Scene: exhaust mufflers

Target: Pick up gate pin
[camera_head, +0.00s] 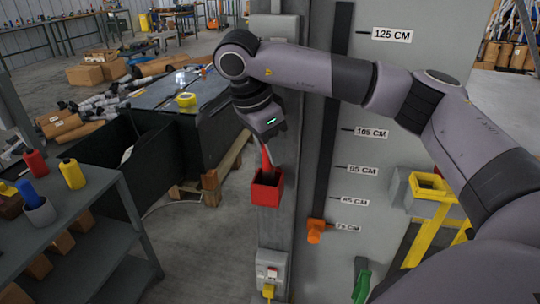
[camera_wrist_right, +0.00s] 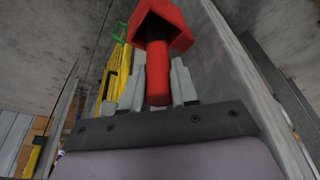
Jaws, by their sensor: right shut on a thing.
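The red gate pin (camera_head: 266,160) runs from my right gripper down to the mouth of a red open-topped holder (camera_head: 267,190) on the grey post. My right gripper (camera_head: 264,146) is just above the holder, pointing down. In the right wrist view the pin (camera_wrist_right: 157,76) is a red cylinder between the two grey fingers, and my right gripper (camera_wrist_right: 157,88) is shut on it. The pin's far end meets the red holder (camera_wrist_right: 170,20); I cannot tell how deep it sits. My left gripper is not in view.
A grey panel with height labels (camera_head: 365,170) stands right of the post, with an orange piece (camera_head: 316,228) at its lower part. A yellow stand (camera_head: 425,220) is further right. A grey shelf (camera_head: 90,190) with bottles is at the left. Floor shows between the shelf and post.

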